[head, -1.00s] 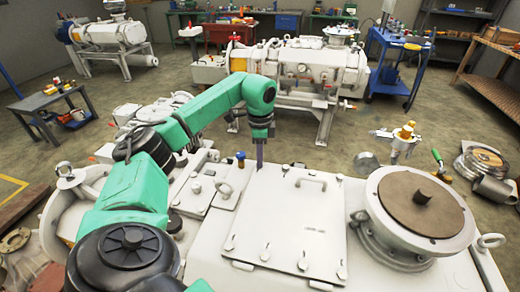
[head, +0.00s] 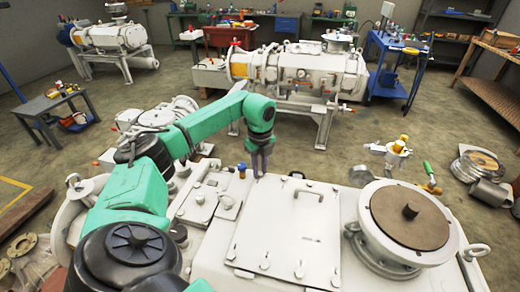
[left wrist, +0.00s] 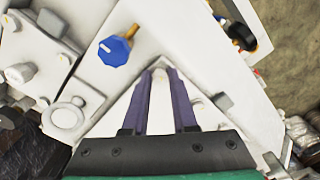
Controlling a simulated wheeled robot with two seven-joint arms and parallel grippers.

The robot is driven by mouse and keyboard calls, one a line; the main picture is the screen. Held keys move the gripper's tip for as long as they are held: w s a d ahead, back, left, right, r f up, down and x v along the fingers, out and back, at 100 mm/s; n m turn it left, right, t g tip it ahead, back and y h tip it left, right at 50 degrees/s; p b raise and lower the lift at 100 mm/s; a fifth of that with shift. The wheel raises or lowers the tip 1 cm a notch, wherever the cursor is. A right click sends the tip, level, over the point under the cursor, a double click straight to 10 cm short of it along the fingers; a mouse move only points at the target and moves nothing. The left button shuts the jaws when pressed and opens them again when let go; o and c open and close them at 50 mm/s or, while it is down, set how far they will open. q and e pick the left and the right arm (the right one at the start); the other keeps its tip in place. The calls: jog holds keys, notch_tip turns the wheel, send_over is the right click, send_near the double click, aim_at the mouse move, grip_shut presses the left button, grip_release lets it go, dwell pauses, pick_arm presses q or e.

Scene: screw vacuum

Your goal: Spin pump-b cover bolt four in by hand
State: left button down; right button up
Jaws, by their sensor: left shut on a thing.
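The pale cover plate (head: 285,225) lies on the white pump housing, with a handle (head: 314,190) near its back edge and several small bolts along its front edge, including one at the front left (head: 231,252). My left gripper (head: 261,172) points down at the plate's back left corner. In the left wrist view its purple fingers (left wrist: 162,72) straddle that corner. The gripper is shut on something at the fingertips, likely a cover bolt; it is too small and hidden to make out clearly. My right gripper is not in view.
A blue knob (left wrist: 115,48) stands close beside the fingers; it also shows in the head view (head: 241,168). A large round flange (head: 410,220) rises to the right of the cover. Another white pump (head: 300,75) stands behind, with open floor between.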

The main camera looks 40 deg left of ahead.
pick_arm(q)
jog(key=m, duration=0.3)
jog(key=shift+r+m+p, duration=0.1)
jog(key=shift+m+p, duration=0.2)
jog(key=shift+m, duration=0.1)
jog(key=m, duration=0.4)
jog(key=shift+m, duration=0.3)
jog(key=m, duration=0.4)
jog(key=shift+p, duration=0.3)
jog(key=m, duration=1.1)
jog(key=shift+w, duration=0.1)
jog(key=m, duration=0.4)
jog(key=shift+m, duration=1.8)
